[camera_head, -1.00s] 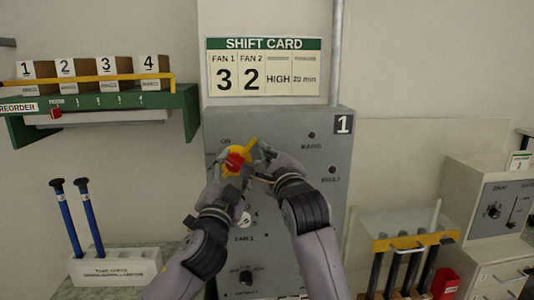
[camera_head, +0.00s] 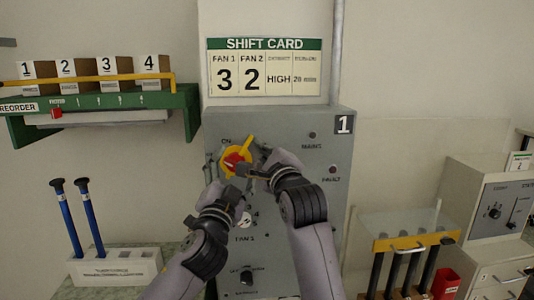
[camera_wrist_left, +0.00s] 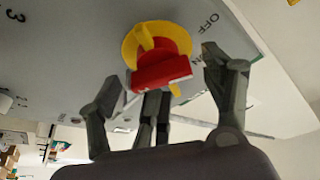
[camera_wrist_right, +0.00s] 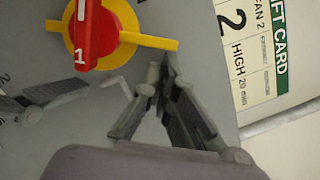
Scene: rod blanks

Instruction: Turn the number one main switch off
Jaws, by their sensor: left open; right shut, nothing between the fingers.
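The main switch, a red handle (camera_head: 236,162) on a yellow disc (camera_head: 226,168), is on the front of the grey cabinet marked 1 (camera_head: 290,210). It also shows in the left wrist view (camera_wrist_left: 160,72) and in the right wrist view, where the handle (camera_wrist_right: 90,35) bears a white 1. "ON" shows above it in the head view; "OFF" is printed near it in the left wrist view. My left gripper (camera_wrist_left: 160,68) is open, its fingers on either side of the handle; contact cannot be told. My right gripper (camera_wrist_right: 160,75) is shut and empty, beside the yellow disc.
A FAN 1 knob (camera_head: 245,219) is partly hidden below the switch, with another knob (camera_head: 246,277) lower down. A shift card (camera_head: 264,68) hangs above. Shelf boxes (camera_head: 107,68) and a blue-handled rack (camera_head: 115,267) stand left; a yellow-barred rack (camera_head: 408,242) stands right.

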